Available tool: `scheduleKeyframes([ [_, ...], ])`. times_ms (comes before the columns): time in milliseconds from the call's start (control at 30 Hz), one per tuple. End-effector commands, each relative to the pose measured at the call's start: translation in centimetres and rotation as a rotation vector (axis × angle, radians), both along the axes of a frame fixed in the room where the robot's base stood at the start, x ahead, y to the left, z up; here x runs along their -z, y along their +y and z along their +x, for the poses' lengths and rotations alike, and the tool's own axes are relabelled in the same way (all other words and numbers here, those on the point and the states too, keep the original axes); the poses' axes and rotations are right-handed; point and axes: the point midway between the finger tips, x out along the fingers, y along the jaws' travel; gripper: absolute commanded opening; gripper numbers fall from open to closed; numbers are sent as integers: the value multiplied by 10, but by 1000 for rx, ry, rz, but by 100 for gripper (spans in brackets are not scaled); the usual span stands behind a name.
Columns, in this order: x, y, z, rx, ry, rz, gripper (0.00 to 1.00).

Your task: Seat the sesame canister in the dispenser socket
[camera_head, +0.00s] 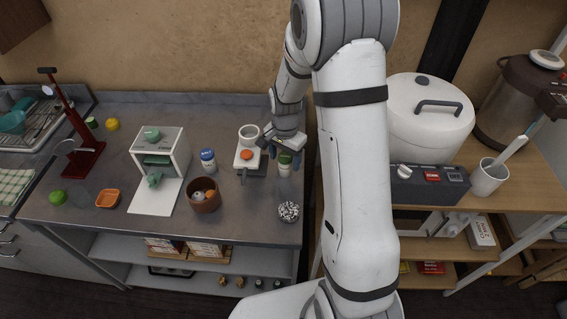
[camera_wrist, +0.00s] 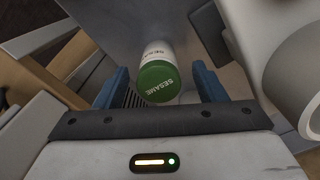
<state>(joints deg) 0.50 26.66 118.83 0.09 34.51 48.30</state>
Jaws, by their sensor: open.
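The sesame canister (camera_head: 285,168) is white with a green lid and stands upright on the grey counter. In the wrist view its green lid (camera_wrist: 158,84), marked SESAME, shows between my two blue fingers, with a gap on each side. My gripper (camera_head: 284,153) is open above the canister; it also shows in the wrist view (camera_wrist: 160,88).
A blue-lidded canister (camera_head: 208,160), a brown bowl (camera_head: 205,200) and a white press-like machine (camera_head: 158,160) stand further left. A speckled ball (camera_head: 288,211) lies near the counter's front edge. A large white cooker (camera_head: 428,118) stands on the wooden table at right.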

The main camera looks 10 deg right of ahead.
Motion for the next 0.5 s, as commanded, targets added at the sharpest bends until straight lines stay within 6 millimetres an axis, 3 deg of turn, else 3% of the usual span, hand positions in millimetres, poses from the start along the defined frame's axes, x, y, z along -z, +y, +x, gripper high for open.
scheduleKeyframes([
  [233,2,0,0,-1,-1,0,63],
  [500,1,1,0,-1,-1,1,41],
])
